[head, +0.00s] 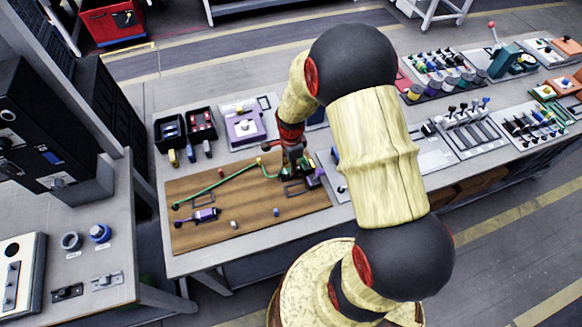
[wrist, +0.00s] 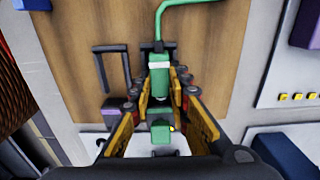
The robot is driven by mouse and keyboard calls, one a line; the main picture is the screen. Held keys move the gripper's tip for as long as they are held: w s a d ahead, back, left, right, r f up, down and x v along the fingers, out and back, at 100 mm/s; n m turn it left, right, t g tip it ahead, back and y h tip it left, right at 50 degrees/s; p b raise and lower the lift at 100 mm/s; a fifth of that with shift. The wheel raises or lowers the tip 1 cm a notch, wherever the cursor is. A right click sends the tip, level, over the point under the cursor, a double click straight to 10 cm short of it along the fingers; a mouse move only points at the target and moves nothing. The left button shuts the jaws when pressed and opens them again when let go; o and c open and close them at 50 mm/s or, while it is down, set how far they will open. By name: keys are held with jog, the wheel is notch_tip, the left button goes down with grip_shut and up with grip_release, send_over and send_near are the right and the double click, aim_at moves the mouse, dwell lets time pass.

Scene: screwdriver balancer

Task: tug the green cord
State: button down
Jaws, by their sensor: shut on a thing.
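The green cord (head: 222,183) runs over the brown board from its left edge, past a yellow piece, to my gripper at the right. In the wrist view the cord (wrist: 185,4) bends at the top and runs down into a green cylinder with a pale band (wrist: 159,72). My gripper (wrist: 160,92) has its fingers on both sides of this cylinder and is shut on it. In the head view my gripper (head: 291,158) is above the board's right part, partly hiding the cord's end. A green block (wrist: 161,134) shows between the fingers, lower down.
The brown board (head: 247,225) lies on a grey workbench. A purple tool (head: 201,215) and small pegs lie on it. A dark frame (wrist: 113,80) stands left of the cylinder. Black bins (head: 201,123) and a purple device (head: 243,128) are behind.

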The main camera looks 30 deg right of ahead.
dwell(0.4)
jog(key=shift+d, duration=0.1)
dwell(1.3)
jog(key=c, duration=1.7)
grip_release()
jog(key=shift+o, duration=0.4)
notch_tip(320, 180, up, 12)
